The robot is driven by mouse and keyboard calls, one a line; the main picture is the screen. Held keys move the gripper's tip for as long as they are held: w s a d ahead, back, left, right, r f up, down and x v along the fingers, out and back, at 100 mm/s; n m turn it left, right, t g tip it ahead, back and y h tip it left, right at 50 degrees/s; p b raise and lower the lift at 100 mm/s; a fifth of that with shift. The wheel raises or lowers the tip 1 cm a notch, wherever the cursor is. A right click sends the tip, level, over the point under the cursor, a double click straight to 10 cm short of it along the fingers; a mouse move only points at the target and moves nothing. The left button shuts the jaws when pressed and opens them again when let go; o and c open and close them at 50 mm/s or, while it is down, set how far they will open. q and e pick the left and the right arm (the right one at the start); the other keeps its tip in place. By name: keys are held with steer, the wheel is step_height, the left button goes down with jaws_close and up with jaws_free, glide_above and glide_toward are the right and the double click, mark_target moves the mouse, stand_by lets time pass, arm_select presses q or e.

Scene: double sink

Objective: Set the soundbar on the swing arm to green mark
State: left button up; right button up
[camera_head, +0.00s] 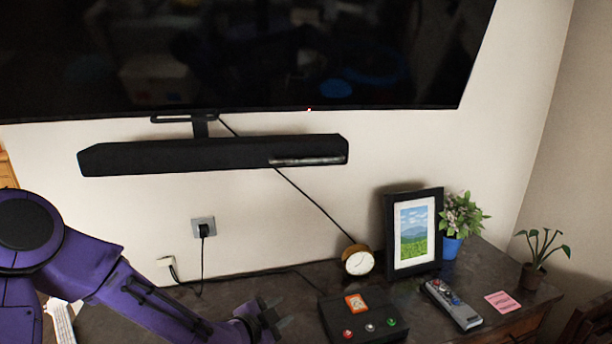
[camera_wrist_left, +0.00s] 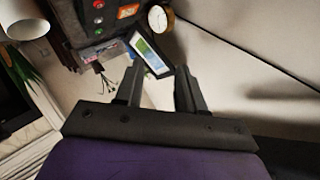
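The long black soundbar (camera_head: 200,155) hangs against the wall below the TV, with a shiny strip near its right end. A black bracket (camera_head: 200,125), seemingly the swing arm, joins it at the top. I cannot make out a green mark on the bracket or wall. My left gripper (camera_head: 268,316) is low over the desk, well below the soundbar and left of the button box. In the left wrist view its two fingers (camera_wrist_left: 158,88) are apart with nothing between them. My right gripper is not in view.
The TV (camera_head: 240,55) fills the top. On the desk stand a black box with coloured buttons (camera_head: 345,310), a clock (camera_head: 357,260), a picture frame (camera_head: 413,235), a remote (camera_head: 452,303) and plants. A cable runs down from behind the soundbar. The wall below the soundbar is mostly clear.

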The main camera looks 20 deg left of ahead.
arm_select(q)
step_height(320, 180, up, 14)
steer(key=w+m+t+h+p, duration=0.1)
steer(key=w+m+t, duration=0.15)
steer(key=m, duration=0.25)
steer(key=m+t+h+p, duration=0.2)
steer(key=m+t, duration=0.1)
steer(key=m, duration=0.4)
glide_toward(303, 163)
steer(key=f, duration=0.1)
steer(key=shift+m+h, duration=0.3)
steer(key=b+x, duration=0.1)
steer(key=x, duration=0.2)
steer(key=b+x, duration=0.1)
steer(key=x, duration=0.2)
steer(key=r+b+x, duration=0.1)
steer(key=x, duration=0.3)
steer(key=shift+a, duration=0.1)
steer(key=shift+w, duration=0.45)
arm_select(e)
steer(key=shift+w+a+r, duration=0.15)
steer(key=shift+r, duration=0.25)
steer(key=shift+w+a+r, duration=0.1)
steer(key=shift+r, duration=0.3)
arm_select(q)
jaws_close()
steer(key=shift+w+f, duration=0.1)
